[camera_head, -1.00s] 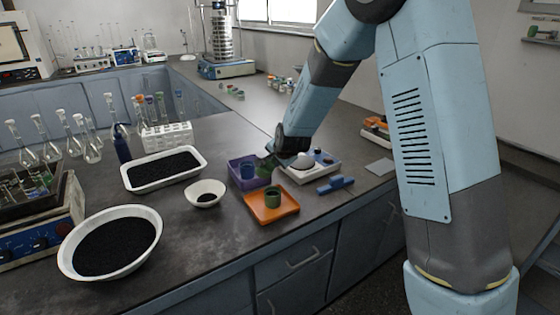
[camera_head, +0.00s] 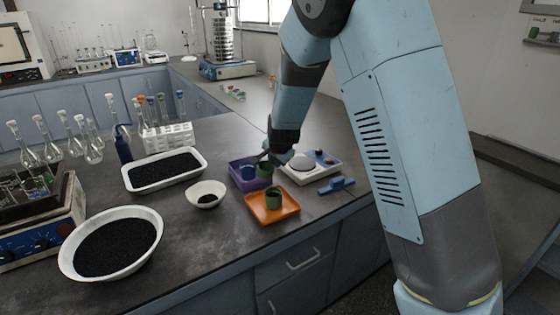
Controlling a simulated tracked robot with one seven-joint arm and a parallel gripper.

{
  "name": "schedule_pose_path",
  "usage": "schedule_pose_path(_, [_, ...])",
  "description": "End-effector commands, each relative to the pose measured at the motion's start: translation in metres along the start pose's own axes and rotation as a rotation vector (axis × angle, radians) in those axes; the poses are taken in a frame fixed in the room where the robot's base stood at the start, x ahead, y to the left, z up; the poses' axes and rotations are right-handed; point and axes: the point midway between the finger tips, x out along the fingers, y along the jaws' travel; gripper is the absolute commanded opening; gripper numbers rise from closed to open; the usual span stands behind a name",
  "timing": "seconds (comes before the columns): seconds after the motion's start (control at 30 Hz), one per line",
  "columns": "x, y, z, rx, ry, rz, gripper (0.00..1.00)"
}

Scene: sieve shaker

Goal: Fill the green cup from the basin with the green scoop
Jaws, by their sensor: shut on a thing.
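A green cup (camera_head: 273,201) stands upright in the orange tray (camera_head: 284,214) near the table's front edge. Another green piece, seemingly the green scoop (camera_head: 265,170), is at the purple tray (camera_head: 237,179), beside a blue cup (camera_head: 248,173). My gripper (camera_head: 265,158) is low over the back of the purple tray, shut on the green scoop as far as I can tell. Its fingers are small and partly hidden. The large round white basin (camera_head: 70,263), filled with black grains, stands at the front left.
A white rectangular tray (camera_head: 132,184) and a small white bowl (camera_head: 205,186) also hold black grains. A blue scoop (camera_head: 337,185) lies right of the orange tray, and a scale (camera_head: 310,173) stands behind. Flasks and a tube rack (camera_head: 168,137) stand behind left.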

Motion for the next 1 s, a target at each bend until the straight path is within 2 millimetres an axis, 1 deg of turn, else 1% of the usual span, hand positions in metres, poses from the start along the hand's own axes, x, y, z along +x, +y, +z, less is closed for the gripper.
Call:
schedule_pose_path(0.37, [0.0004,-0.0007,0.0006,-0.010,-0.001,0.016,0.00])
schedule_pose_path(0.73, [-0.0023,-0.0036,-0.0005,-0.051,0.002,0.097,0.00])
schedule_pose_path(1.0, [-0.0034,-0.0052,-0.0012,-0.104,0.004,0.205,0.00])
